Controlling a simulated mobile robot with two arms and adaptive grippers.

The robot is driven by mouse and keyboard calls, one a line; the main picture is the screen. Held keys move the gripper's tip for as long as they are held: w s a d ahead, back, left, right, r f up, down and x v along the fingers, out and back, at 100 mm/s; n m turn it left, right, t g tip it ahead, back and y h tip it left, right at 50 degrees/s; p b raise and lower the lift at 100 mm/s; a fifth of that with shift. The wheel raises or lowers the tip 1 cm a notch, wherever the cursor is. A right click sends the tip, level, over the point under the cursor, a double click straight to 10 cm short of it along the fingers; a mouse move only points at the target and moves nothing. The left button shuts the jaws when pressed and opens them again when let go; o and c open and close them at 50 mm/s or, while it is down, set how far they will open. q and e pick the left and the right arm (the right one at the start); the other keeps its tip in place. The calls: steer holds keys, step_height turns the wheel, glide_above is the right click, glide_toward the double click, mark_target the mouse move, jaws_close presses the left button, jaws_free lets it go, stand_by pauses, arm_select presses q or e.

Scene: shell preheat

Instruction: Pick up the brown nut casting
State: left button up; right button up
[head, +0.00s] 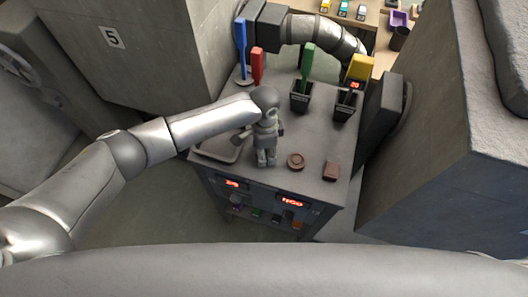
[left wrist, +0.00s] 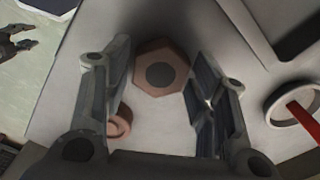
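The brown nut casting (left wrist: 160,68) is a hexagon with a dark round middle, lying on the grey bench top in the left wrist view. My left gripper (left wrist: 163,105) is open, with its fingers either side of the nut in that view. I cannot tell whether they touch it. In the head view my left gripper (head: 266,150) points down over the bench and hides the nut. A dark gripper-like shape (left wrist: 15,42) shows at the upper left of the wrist view, perhaps my right gripper; its opening is unclear.
A round brown ring casting (head: 295,160) lies right of the gripper, with a brown block (head: 331,171) further right. A shallow tray (head: 220,149) is at left. Blue (head: 241,48), red (head: 257,67) and green-handled (head: 307,62) tools stand behind.

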arm_select(q)
steer(key=c, duration=0.6)
steer(key=shift+c, duration=0.2)
